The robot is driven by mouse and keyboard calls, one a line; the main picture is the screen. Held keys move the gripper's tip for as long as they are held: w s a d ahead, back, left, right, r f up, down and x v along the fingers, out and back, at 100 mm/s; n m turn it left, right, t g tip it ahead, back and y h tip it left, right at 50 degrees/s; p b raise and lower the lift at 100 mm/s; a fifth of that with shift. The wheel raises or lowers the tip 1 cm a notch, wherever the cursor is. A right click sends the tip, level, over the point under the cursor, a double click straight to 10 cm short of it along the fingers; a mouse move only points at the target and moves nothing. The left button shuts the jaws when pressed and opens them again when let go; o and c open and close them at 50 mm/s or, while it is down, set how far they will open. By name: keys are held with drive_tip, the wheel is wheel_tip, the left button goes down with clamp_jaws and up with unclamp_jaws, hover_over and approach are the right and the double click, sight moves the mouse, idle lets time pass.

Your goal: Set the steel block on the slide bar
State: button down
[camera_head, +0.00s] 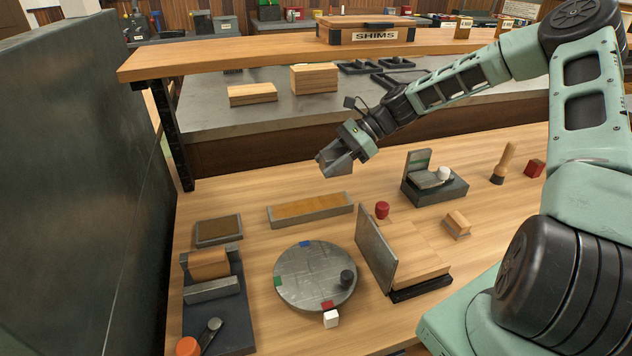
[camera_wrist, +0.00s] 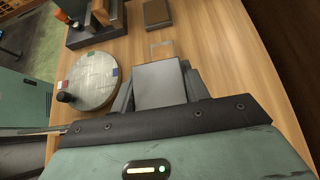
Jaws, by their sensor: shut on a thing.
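My gripper (camera_head: 337,158) is shut on a grey steel block (camera_head: 338,164). It holds the block in the air over the back of the wooden bench. In the wrist view the block (camera_wrist: 160,84) shows as a flat grey face between the fingers. A long, low bar with a tan top and grey rim (camera_head: 311,208), which looks like the slide bar, lies on the bench below and in front of the block. Nothing stands on it. In the wrist view a pale-edged end, apparently of this bar (camera_wrist: 162,49), shows beyond the block; the block hides the rest.
A round metal disc (camera_head: 305,278) with a dark knob lies in front. A clamp fixture (camera_head: 212,290) and small tray (camera_head: 218,231) are left. An upright plate (camera_head: 376,253) and a dark stand (camera_head: 434,186) are right. A raised shelf (camera_head: 270,48) crosses behind.

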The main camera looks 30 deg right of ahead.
sight(329, 201)
drive_tip(key=shift+f, duration=4.45)
drive_tip(key=c, duration=0.7)
unclamp_jaws()
drive_tip(key=shift+f, duration=0.25)
